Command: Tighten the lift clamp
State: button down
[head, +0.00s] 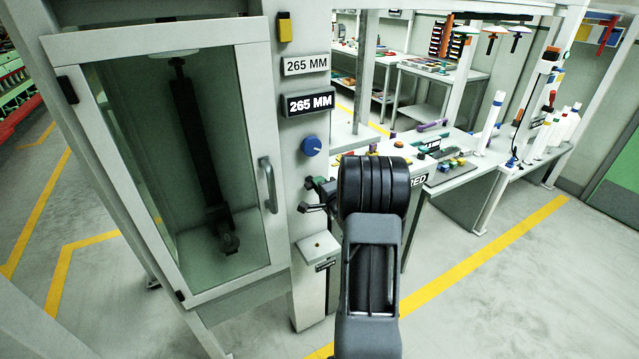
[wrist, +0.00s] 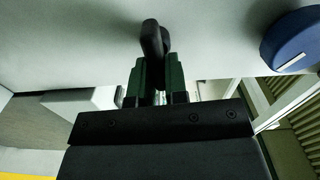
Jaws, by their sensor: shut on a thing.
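The lift clamp shows as a small dark lever (head: 311,208) on the white column, below the blue knob (head: 311,146). In the wrist view the dark clamp lever (wrist: 152,38) stands between the green fingers of my gripper (wrist: 155,72), which is shut on it. In the head view my black wrist hides most of the gripper and part of the clamp. The blue knob also shows at the upper right of the wrist view (wrist: 292,40), apart from the fingers.
A glass-doored cabinet (head: 190,160) with a door handle (head: 268,185) stands left of the column. Two 265 MM signs (head: 310,103) sit above the knob. A small ledge (head: 318,247) juts out below the clamp. A cluttered bench (head: 455,172) stands right; the floor (head: 500,300) before it is clear.

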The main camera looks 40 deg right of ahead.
jog(key=shift+f+m, duration=0.1)
jog(key=shift+m, duration=0.5)
jog(key=c, duration=1.1)
grip_release()
jog(key=shift+c, duration=0.2)
jog(key=s+a+b, duration=0.2)
jog(key=s, duration=1.1)
jog(key=shift+s, duration=0.35)
